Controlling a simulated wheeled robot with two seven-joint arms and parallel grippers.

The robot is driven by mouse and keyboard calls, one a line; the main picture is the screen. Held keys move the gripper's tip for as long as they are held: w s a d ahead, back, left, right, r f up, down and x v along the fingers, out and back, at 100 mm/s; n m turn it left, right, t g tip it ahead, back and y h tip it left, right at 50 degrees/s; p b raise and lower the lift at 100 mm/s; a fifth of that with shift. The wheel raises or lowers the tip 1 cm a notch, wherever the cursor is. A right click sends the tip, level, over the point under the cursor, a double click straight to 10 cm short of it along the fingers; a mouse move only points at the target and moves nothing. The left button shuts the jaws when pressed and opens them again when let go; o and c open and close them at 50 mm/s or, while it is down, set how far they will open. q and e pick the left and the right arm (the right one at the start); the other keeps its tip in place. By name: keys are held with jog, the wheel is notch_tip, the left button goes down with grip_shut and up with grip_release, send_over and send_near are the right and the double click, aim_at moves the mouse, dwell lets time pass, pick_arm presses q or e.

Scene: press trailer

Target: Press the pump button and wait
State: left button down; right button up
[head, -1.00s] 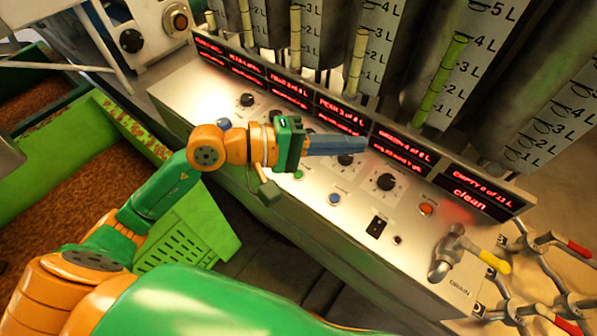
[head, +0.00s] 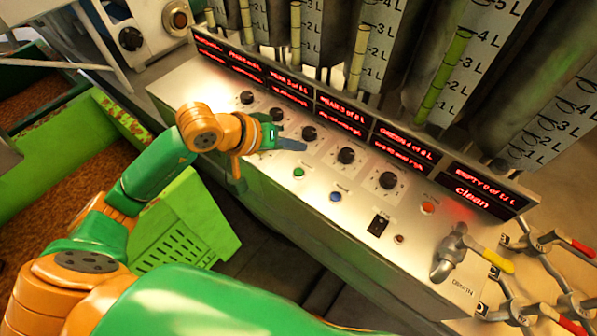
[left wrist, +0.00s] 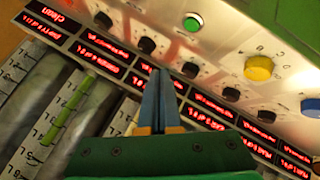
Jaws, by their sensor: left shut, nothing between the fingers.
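The sloped metal control panel (head: 330,165) carries a green button (head: 299,172), a blue button (head: 336,196) and an orange-red button (head: 427,207). Button labels are too small to read, so I cannot tell which is the pump button. My left gripper (head: 304,146) is shut and empty, over the panel near the third knob (head: 309,132). My right gripper is out of view.
Several black knobs (head: 388,180) line the panel below red-lit displays (head: 340,112); the rightmost reads "clean". A black switch (head: 378,225) and a yellow-handled tap (head: 455,250) are at right. Graduated cylinders (head: 445,75) stand behind. A green crate (head: 195,235) is at left.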

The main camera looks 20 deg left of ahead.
pick_arm(q)
notch_tip(320, 180, down, 6)
jog(key=b, duration=0.3)
jog(key=shift+r, duration=0.1)
jog(key=shift+f+b, duration=0.6)
jog(key=shift+b, duration=0.25)
dwell(1.1)
jog(key=shift+f+b, duration=0.35)
jog(key=shift+b, duration=0.4)
jog(key=shift+f+b, duration=0.4)
jog(key=shift+b, duration=0.2)
dwell(0.3)
dwell(0.4)
jog(key=shift+r+p, duration=0.3)
jog(key=shift+r, duration=0.5)
jog(key=shift+r+p, duration=1.45)
jog(key=shift+r, duration=1.05)
